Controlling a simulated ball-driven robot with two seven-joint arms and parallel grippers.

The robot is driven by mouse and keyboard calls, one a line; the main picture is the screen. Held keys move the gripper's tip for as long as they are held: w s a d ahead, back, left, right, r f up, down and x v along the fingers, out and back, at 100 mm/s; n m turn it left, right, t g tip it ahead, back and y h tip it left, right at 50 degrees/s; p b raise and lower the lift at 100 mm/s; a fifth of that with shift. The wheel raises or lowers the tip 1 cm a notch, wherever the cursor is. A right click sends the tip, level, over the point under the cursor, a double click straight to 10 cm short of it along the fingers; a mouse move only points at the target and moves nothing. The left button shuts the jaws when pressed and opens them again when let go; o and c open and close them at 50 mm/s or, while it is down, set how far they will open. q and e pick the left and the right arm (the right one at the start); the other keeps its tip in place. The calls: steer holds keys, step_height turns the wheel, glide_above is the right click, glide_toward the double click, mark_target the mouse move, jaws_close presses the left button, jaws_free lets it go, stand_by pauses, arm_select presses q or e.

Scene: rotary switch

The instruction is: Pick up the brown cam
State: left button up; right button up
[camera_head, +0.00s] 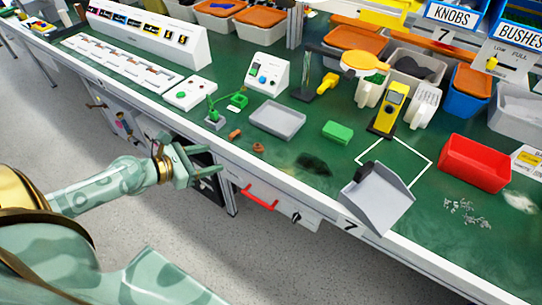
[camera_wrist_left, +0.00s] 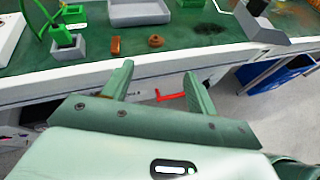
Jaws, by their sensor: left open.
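Two small brown parts lie on the green bench top near its front edge. One is a rounded piece, likely the brown cam (camera_head: 258,147), which also shows in the left wrist view (camera_wrist_left: 156,41). The other is an upright-looking brown block (camera_head: 235,133), left of it, and in the left wrist view (camera_wrist_left: 115,46). My left gripper (camera_head: 214,159) is open and empty, in front of the bench edge and apart from both parts. In the left wrist view its fingers (camera_wrist_left: 158,69) point towards the bench, with the rounded piece beyond the gap. My right gripper is not in view.
A grey tray (camera_head: 278,133) lies behind the brown parts. A green fixture (camera_head: 215,118) stands to their left. A green block (camera_head: 338,132) and a tilted grey scoop-like tray (camera_head: 378,205) are to the right. The white bench edge (camera_head: 240,158) lies between my gripper and the parts.

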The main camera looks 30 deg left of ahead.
arm_select(q)
steer(key=n, duration=0.1)
steer(key=b, duration=0.2)
glide_toward(256, 147)
steer(key=w, duration=0.1)
steer(key=w+d+f, duration=0.1)
steer(key=w, duration=0.1)
steer(key=shift+d+f+n, duration=0.1)
steer(key=shift+f+n, duration=0.1)
steer(key=shift+n, duration=0.1)
steer(key=shift+w+d+f, duration=0.15)
steer(key=shift+w+f, duration=0.05)
steer(key=shift+w, duration=0.2)
steer(key=x, duration=0.4)
steer(key=shift+w, duration=0.35)
steer(key=c, duration=1.1)
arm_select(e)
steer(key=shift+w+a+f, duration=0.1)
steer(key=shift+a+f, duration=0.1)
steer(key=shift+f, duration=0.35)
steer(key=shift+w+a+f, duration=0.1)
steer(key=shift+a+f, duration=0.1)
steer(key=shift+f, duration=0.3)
